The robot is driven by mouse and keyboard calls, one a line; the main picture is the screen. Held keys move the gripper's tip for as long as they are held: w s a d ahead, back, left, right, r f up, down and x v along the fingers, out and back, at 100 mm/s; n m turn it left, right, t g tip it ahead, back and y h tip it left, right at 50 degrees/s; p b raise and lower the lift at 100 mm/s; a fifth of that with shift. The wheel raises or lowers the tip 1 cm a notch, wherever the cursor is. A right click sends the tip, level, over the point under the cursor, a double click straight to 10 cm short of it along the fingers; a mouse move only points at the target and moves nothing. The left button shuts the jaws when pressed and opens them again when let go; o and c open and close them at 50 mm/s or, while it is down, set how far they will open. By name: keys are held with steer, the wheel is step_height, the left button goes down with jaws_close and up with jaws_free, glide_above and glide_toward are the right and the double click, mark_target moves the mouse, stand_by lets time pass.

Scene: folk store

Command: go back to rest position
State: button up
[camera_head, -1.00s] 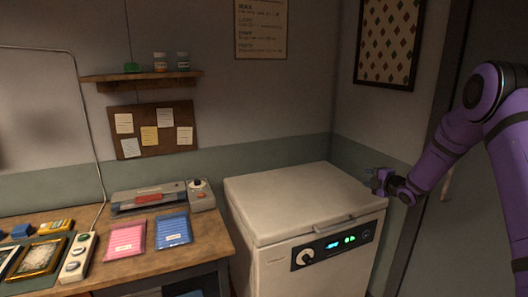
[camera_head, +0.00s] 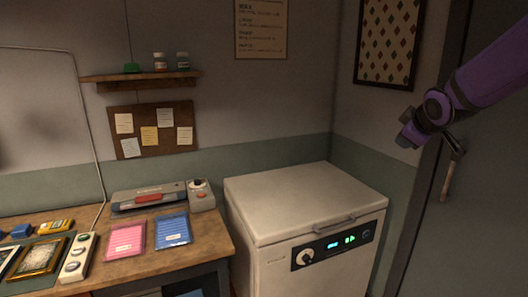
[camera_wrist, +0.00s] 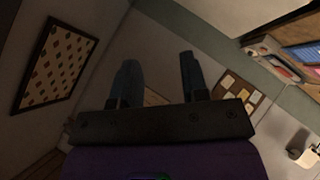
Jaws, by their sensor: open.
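My purple arm comes in from the right edge of the head view. My gripper (camera_head: 408,136) is raised in front of the wall, to the right of and above the white chest freezer (camera_head: 305,205). In the wrist view my gripper (camera_wrist: 158,80) shows two dark fingers spread apart with nothing between them. The gripper is open and touches nothing that I can see. The freezer lid is closed.
A wooden workbench (camera_head: 205,250) stands left of the freezer, with a sealing machine (camera_head: 150,198), a pink packet (camera_head: 125,241), a blue packet (camera_head: 173,230) and a power strip (camera_head: 77,257). A framed picture (camera_head: 389,42) hangs beside the dark door (camera_head: 475,210).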

steer(key=s+a+m+g, duration=0.1)
steer(key=s+a+m, duration=0.1)
steer(key=s, duration=0.9)
steer(key=s+a+m+g+y, duration=0.1)
steer(key=s+m, duration=0.3)
steer(key=s, duration=0.6)
steer(key=s+a+m+g, duration=0.2)
steer(key=s+a+g, duration=0.1)
steer(key=s, duration=0.8)
steer(key=shift+s+f+m+y, duration=0.3)
steer(key=shift+s+f+m, duration=0.05)
steer(key=shift+f+m, duration=0.1)
